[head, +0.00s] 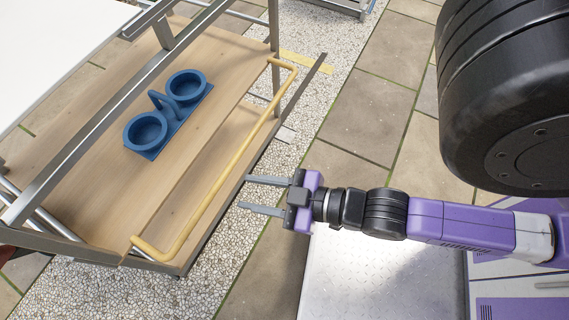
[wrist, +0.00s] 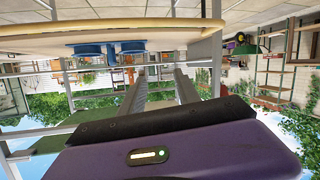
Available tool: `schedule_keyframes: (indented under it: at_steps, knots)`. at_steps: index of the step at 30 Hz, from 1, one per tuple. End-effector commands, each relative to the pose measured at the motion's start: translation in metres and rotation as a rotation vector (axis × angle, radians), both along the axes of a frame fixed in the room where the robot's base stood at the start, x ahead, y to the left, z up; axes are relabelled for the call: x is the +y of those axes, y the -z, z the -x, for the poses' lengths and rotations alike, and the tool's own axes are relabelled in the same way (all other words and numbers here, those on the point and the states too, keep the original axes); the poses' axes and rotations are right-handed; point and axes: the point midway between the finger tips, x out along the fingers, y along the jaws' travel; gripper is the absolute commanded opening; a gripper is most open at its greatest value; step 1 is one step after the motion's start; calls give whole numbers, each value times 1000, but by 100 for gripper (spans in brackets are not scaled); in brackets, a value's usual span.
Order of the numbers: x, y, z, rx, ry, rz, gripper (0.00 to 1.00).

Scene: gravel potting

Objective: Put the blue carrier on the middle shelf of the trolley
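The blue carrier (head: 172,123) has two round cups joined by a base, with an arched handle between them. It stands upright on a wooden shelf (head: 210,65) of the metal-framed trolley (head: 88,120). Both cups look empty. My gripper (head: 244,192) is open and empty, just outside the shelf's right edge and apart from the carrier. The wrist view is upside down. There the carrier (wrist: 105,48) shows beyond my two spread fingers (wrist: 160,76), on the same shelf. I cannot tell for certain which shelf level this is.
A yellow rail (head: 222,160) runs along the shelf's right side, between my gripper and the carrier. Metal bars of the trolley frame cross above the shelf. A white surface (head: 50,45) lies at upper left.

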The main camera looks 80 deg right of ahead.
Motion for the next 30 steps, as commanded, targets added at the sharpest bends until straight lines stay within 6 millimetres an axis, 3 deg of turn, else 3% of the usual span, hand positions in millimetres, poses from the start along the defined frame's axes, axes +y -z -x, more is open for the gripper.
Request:
schedule_keyframes:
  at_steps: [1,3,9,23,30]
  knots:
    - [7,-7,18,3,-12,-32,39]
    - [13,-19,35,-5,-20,-72,39]
    - [20,-41,60,-20,-28,-142,39]
    - [21,-49,63,-23,-28,-153,39]
    - [21,-89,63,-23,-27,-152,39]
